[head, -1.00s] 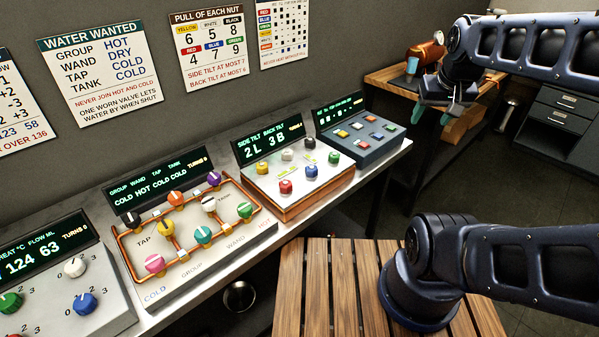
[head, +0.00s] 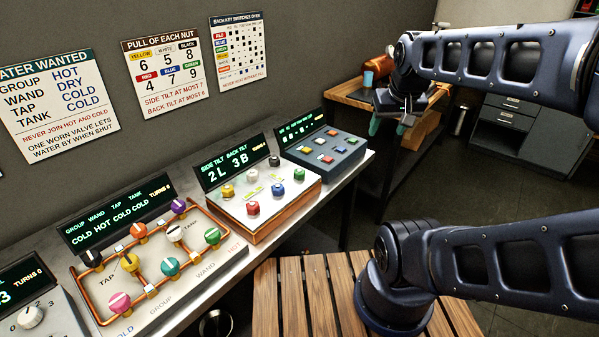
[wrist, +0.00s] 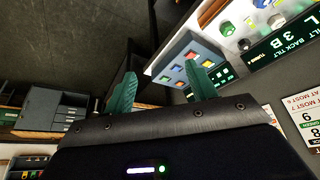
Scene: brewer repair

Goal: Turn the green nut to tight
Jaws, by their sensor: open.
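The green nut (head: 299,175) is at the right front of the tilt panel (head: 262,226), a white-topped box with copper trim. Yellow, white, black, red and blue nuts share that top. The panel's display (head: 229,165) reads "SIDE TILT BACK TILT 2L 3B". My gripper (head: 388,128) is open and empty, in the air to the right of the panels. In the wrist view its two green fingers (wrist: 163,90) are spread apart, and the green nut (wrist: 227,28) shows upside down near the top, apart from the fingers.
A blue-grey key panel (head: 325,150) with coloured buttons stands right of the tilt panel. The pipe panel with coloured valves (head: 170,267) is to its left. A slatted wooden stool (head: 290,295) stands in front. A wall sign (head: 167,78) lists the pull of each nut, green 9.

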